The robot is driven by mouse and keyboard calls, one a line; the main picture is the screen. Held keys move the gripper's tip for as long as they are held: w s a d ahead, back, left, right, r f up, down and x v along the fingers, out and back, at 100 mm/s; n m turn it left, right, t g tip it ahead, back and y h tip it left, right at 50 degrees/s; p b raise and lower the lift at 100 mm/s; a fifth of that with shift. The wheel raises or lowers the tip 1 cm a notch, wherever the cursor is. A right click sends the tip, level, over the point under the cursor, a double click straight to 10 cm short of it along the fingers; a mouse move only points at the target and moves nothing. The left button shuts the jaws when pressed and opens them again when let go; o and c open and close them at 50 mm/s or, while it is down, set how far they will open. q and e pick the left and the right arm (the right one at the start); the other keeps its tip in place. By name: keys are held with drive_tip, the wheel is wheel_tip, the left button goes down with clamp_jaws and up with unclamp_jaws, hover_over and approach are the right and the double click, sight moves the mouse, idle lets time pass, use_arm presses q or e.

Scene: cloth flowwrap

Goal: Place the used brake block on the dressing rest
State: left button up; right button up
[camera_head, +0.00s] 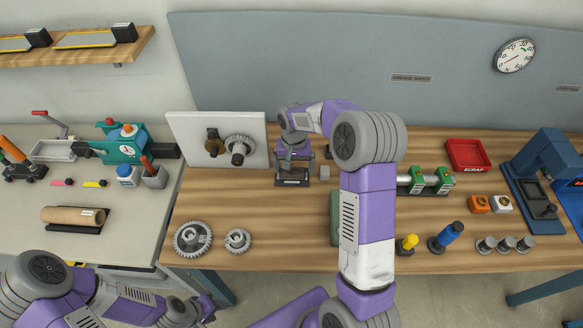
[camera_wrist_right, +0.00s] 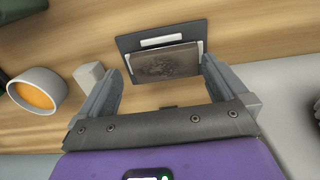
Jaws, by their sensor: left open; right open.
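In the right wrist view a brown, rough-faced block (camera_wrist_right: 165,64), which looks like the used brake block, lies against a dark plate with a white label (camera_wrist_right: 124,44), apparently the dressing rest. The rest's dark plate also shows in the head view (camera_head: 292,183). My right gripper (camera_head: 292,163) is open above the rest. In the right wrist view its two fingers (camera_wrist_right: 160,88) stand apart on either side of the block, with no clear contact. In the head view the block is hidden by the gripper. My left gripper (camera_head: 203,310) is open and empty, low in front of the bench.
A small pale block (camera_wrist_right: 90,76) and a grey cup with orange contents (camera_wrist_right: 38,92) stand beside the rest. Two gears (camera_head: 193,238) lie at the front left of the wooden bench. A white board with a gear (camera_head: 190,125) stands behind.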

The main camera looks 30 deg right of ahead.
sight(292, 172)
wheel_tip(292, 172, up, 10)
drive_tip(key=p, duration=0.1)
drive_tip(key=shift+a+r+p, duration=0.2)
drive_tip(key=shift+a+p, duration=0.05)
drive_tip(key=shift+p, duration=0.1)
drive_tip(key=shift+w, duration=0.1)
